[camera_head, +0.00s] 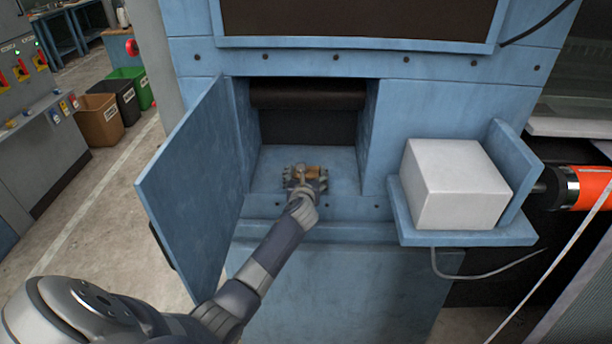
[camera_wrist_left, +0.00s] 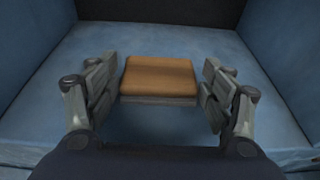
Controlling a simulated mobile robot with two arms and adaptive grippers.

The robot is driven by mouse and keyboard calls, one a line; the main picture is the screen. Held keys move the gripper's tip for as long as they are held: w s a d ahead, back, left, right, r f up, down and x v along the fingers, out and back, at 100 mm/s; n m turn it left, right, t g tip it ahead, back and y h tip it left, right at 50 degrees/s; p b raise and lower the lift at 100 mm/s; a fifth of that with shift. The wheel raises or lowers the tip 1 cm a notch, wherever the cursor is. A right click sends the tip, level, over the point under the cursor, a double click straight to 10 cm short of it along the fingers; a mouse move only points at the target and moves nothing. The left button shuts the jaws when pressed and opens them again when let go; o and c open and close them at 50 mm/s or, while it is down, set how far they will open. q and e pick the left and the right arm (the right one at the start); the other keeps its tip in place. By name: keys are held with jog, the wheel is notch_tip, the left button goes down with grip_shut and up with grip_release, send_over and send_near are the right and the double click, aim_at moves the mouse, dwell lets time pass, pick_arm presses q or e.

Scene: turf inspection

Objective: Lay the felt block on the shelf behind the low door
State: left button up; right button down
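The felt block (camera_wrist_left: 158,76), tan-brown on top with a grey lower layer, is inside the blue compartment behind the low door. It also shows small in the head view (camera_head: 313,172). The compartment floor (camera_head: 346,166) is the shelf; the block appears to lie flat on it. The low door (camera_head: 190,185) stands wide open to the left. My left gripper (camera_wrist_left: 160,85) reaches in, its fingers on either side of the block. They look open, with narrow gaps beside the block; contact is hard to judge. My right gripper is not in view.
A white box (camera_head: 453,185) sits on a side ledge (camera_head: 405,222) right of the opening. The compartment walls are close on both sides of my left gripper. Bins (camera_head: 102,122) and a control panel stand far left. An orange cylinder (camera_head: 590,187) is at right.

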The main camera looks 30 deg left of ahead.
pick_arm(q)
jog(key=shift+o, duration=0.5)
jog(key=shift+r, duration=0.15)
jog(key=v, duration=1.2)
